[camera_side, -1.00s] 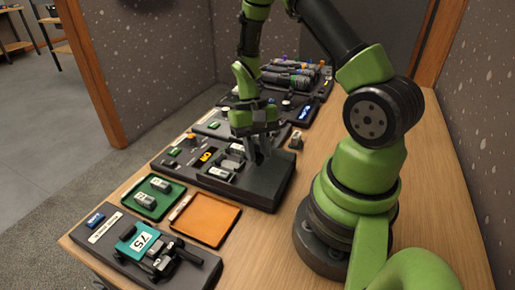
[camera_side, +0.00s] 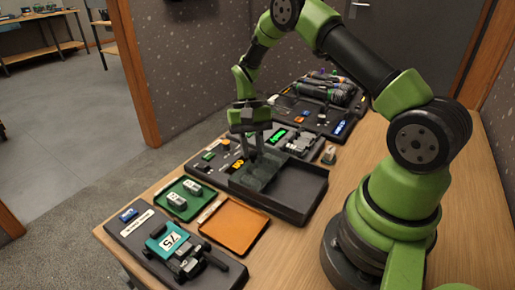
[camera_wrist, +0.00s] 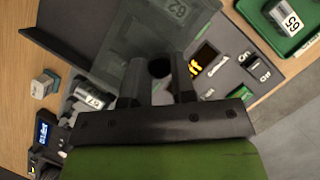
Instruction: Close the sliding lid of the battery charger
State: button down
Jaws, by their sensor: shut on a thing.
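The battery charger (camera_side: 300,203) is a dark box on the bench with an open, dark recess on its right side. Its sliding lid (camera_side: 258,176) is a smoky see-through panel. My gripper (camera_side: 254,153) stands over the lid, fingers down. In the wrist view my gripper (camera_wrist: 158,85) is shut on a dark round knob (camera_wrist: 160,67), which appears to be the lid's handle. The knob's base is partly hidden by the fingers.
A battery labelled 67 (camera_wrist: 92,98) sits beside the lid. An orange-lit display (camera_wrist: 204,64) is on the other side. Bare wood lies right of the charger.

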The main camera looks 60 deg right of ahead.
jog(key=shift+w, duration=0.3)
jog(key=c, duration=0.9)
grip_release()
jog(key=shift+s, duration=0.1)
jog(key=shift+c, duration=0.2)
jog(key=shift+r, duration=0.1)
jog(key=v, duration=1)
jog(key=shift+s, duration=0.1)
jog(key=s+a+r+n+t+h, duration=0.1)
jog(key=s+a+r+t, duration=0.25)
jog(key=r, duration=0.35)
jog(key=s+a+r+n+t+h, duration=0.1)
jog(key=s+a+r+n+t, duration=0.1)
jog(key=s+a+r, duration=0.45)
jog(key=s+a+r+n+t, duration=0.2)
jog(key=s+t, duration=0.3)
jog(key=s, duration=0.4)
jog(key=shift+s+a+y, duration=0.35)
jog(key=shift+a+y, duration=0.05)
jog(key=shift+a, duration=0.45)
